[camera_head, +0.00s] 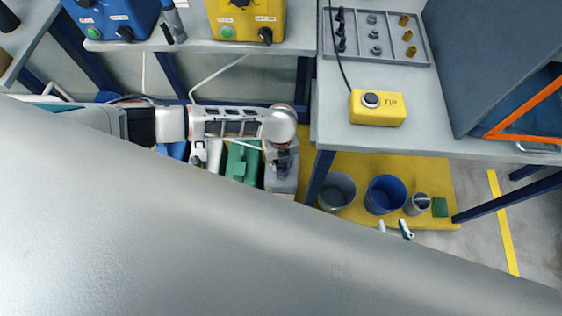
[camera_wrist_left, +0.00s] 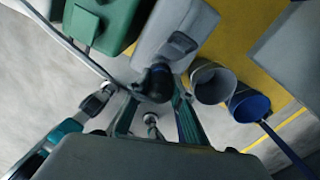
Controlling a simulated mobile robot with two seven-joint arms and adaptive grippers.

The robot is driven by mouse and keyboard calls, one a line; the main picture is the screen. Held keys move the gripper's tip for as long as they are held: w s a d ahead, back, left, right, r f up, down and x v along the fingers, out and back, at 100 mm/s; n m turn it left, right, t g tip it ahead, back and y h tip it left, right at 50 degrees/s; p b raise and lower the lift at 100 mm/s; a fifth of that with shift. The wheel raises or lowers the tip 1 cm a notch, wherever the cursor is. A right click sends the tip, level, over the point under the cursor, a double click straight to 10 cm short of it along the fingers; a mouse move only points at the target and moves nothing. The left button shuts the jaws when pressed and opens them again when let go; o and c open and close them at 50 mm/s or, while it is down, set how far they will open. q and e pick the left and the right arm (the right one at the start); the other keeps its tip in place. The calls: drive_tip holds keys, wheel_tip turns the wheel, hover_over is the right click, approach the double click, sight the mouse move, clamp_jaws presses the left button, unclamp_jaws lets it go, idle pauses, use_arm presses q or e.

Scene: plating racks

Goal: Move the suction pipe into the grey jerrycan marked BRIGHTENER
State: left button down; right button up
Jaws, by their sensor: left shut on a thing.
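My left gripper (camera_head: 282,152) is over the grey jerrycan (camera_head: 281,184), whose marking I cannot read. In the left wrist view the grey jerrycan (camera_wrist_left: 150,45) lies just beyond the fingers, with its dark handle showing. The left gripper (camera_wrist_left: 155,108) is shut on the suction pipe; a dark upright piece (camera_wrist_left: 157,84) shows between its teal fingers. The pipe's grey hose (camera_wrist_left: 75,47) runs off to the upper left. The pipe's lower end is hidden, so I cannot tell whether it is in the opening. Two separated fingertips of my right gripper (camera_head: 395,229) show; the rest is hidden.
A green jerrycan (camera_head: 239,163) stands left of the grey one, with a blue one (camera_head: 175,150) further left. Right of it are a table leg (camera_head: 320,176), a grey bucket (camera_head: 338,190) and a blue bucket (camera_head: 385,194). The table (camera_head: 345,140) overhangs the buckets.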

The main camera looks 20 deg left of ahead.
drive_tip(key=shift+s, duration=0.1)
use_arm(q)
drive_tip(key=shift+f, duration=0.4)
use_arm(e)
drive_tip(key=shift+s+a+f, duration=0.15)
drive_tip(key=shift+s+f, duration=0.3)
drive_tip(key=shift+f, duration=0.05)
use_arm(q)
drive_tip(key=shift+f+b, duration=0.2)
drive_tip(key=shift+b, duration=0.1)
use_arm(e)
drive_tip(key=shift+s+f, duration=0.1)
drive_tip(key=shift+f, duration=0.1)
use_arm(q)
drive_tip(key=shift+f, duration=0.4)
use_arm(e)
drive_tip(key=shift+w+d+f, duration=0.15)
drive_tip(key=shift+w+d, duration=0.05)
use_arm(q)
drive_tip(key=shift+f+b, duration=0.2)
drive_tip(key=shift+b, duration=0.1)
use_arm(e)
drive_tip(key=shift+s+f, duration=0.15)
drive_tip(key=shift+f, duration=0.1)
